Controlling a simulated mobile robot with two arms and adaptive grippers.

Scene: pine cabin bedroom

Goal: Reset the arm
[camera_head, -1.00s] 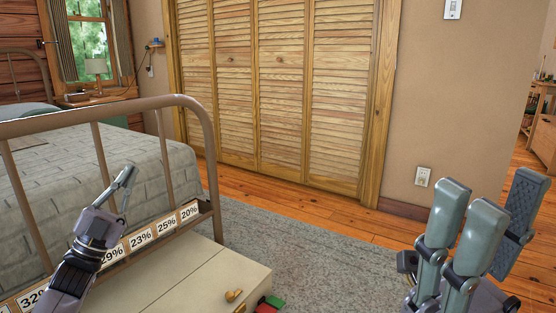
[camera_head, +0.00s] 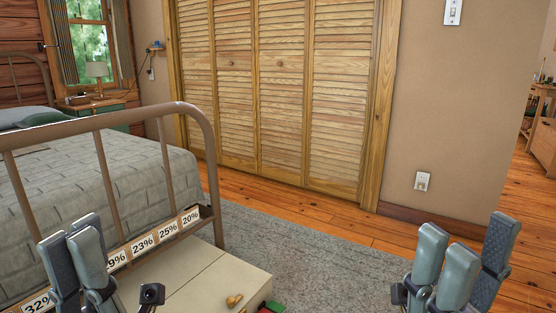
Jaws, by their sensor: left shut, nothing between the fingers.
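My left gripper (camera_head: 77,265) is upright at the lower left, in front of the bed's metal footboard. Its grey fingers are close together with nothing seen between them. My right gripper (camera_head: 472,262) is upright at the lower right, above the floor. Its fingers stand apart, with a textured pad showing on the far right one, and I see nothing held. The lower parts of both grippers are cut off by the bottom edge.
The bed (camera_head: 110,170) and its brown footboard (camera_head: 108,190) fill the left. A pale chest top (camera_head: 190,285) with number cards (camera_head: 167,228), a brass piece (camera_head: 234,301) and coloured blocks (camera_head: 272,306) lies below. Grey rug (camera_head: 300,245) and wooden floor are clear in the middle.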

